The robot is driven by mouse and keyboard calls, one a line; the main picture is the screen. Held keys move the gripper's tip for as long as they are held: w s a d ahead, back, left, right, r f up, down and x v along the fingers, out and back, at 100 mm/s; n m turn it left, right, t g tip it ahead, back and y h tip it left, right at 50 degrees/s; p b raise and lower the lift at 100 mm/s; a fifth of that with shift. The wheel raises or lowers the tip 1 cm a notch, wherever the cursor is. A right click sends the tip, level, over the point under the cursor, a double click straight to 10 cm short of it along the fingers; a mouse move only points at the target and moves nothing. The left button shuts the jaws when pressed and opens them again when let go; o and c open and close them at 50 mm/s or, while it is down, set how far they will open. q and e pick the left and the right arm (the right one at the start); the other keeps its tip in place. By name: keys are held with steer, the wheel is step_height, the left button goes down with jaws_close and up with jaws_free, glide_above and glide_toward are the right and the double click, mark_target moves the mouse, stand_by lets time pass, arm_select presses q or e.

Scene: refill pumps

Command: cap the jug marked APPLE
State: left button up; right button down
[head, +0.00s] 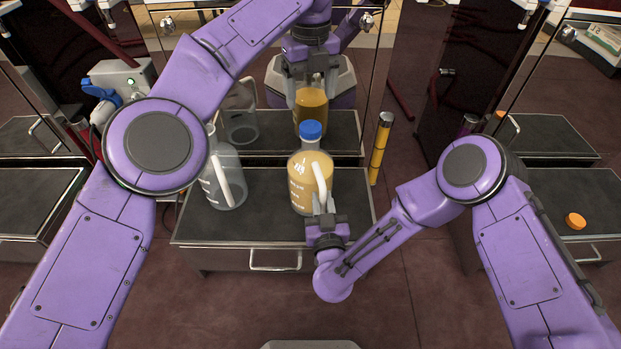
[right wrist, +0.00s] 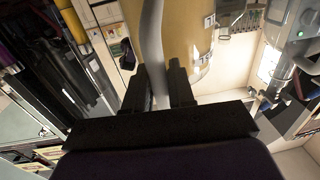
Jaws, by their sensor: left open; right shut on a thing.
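A jug of amber liquid (head: 303,186) stands upright on the dark-topped cart, with white markings too small to read. A blue cap (head: 311,130) sits on its neck; I cannot tell how tightly. My right gripper (head: 323,205) is shut on the jug's pale handle (head: 321,182). The right wrist view also shows the handle (right wrist: 152,40) between its fingers, beside the amber body (right wrist: 185,40). My left gripper (head: 311,78) is open and empty, higher and behind the blue cap in the picture, apart from it.
An empty clear jug (head: 222,178) stands left of the amber one, partly behind my left arm. A glossy panel behind the cart (head: 255,228) reflects both jugs. An orange cap (head: 575,221) lies on the right cart. A yellow-black post (head: 379,150) stands right of the cart.

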mark_target(310, 126)
arm_select(q)
step_height(310, 126, down, 8)
steer(key=shift+f, duration=0.1)
stand_by(0.5)
steer(key=c, duration=1.1)
steer(key=o, duration=1.2)
